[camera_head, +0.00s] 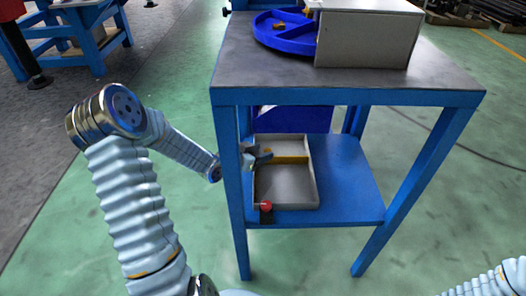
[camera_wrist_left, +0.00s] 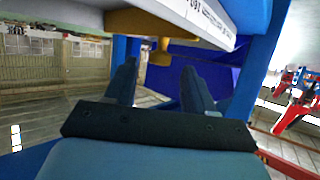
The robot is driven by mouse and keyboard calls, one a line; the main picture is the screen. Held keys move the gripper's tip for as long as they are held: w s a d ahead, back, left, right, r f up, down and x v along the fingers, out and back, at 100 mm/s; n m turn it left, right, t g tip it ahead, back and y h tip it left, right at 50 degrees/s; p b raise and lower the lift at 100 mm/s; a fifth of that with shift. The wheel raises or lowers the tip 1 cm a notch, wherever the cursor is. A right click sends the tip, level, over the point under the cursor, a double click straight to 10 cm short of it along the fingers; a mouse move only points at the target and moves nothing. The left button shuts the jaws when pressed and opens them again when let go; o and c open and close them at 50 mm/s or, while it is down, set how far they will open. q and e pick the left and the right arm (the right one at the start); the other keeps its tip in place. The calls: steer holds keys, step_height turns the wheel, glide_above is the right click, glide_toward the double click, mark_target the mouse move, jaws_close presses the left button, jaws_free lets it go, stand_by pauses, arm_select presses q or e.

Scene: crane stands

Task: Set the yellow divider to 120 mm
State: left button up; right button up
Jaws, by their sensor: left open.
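The grey tray (camera_head: 285,187) lies on the lower shelf of a blue stand. The yellow divider (camera_head: 288,160) spans it from side to side, towards the far end. In the left wrist view, the divider (camera_wrist_left: 160,52) shows as a yellow piece hanging below a pale wall with a printed scale (camera_wrist_left: 212,18). The scale appears inverted, and the divider's setting cannot be read. My left gripper (camera_head: 264,154) is at the tray's left side, by the divider's left end. In its wrist view, the fingers (camera_wrist_left: 160,88) are apart on either side of the yellow piece, with no clear contact.
A red-knobbed part (camera_head: 266,206) sits at the tray's front left corner. The blue table leg (camera_head: 230,170) stands close beside my left wrist. The tabletop (camera_head: 270,75) is above, with a blue round holder (camera_head: 285,40) and a grey box (camera_head: 365,40). The shelf's right side is bare.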

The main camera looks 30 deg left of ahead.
arm_select(q)
steer(key=p+v, duration=0.1)
steer(key=v, duration=1.1)
